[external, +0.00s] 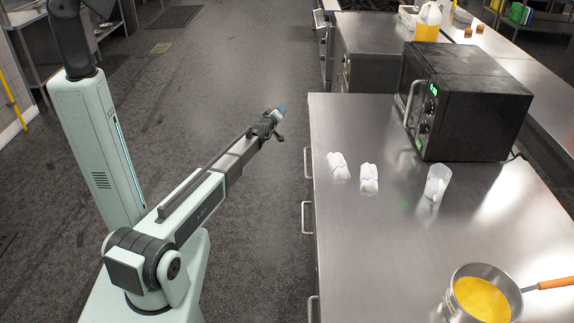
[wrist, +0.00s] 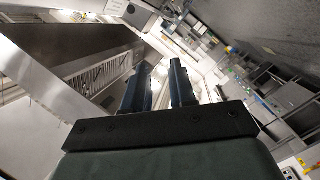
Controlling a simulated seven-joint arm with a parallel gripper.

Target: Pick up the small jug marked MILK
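A small whitish, translucent jug (external: 437,183) stands upright on the steel counter (external: 400,250), in front of the microwave, in the external view. No lettering on it can be read at this size. My gripper (external: 280,113) is raised left of the counter, over the floor side and well apart from the jug. In the wrist view my gripper (wrist: 161,82) shows two dark fingers with a gap between them and nothing held. The jug does not show in the wrist view, which looks out across the room at a tilt.
A black microwave (external: 470,105) stands behind the jug. Two white bundles (external: 338,165) (external: 369,178) lie left of it. A pot (external: 484,298) of yellow contents with an orange handle stands at the front right. The counter between bundles and pot is clear.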

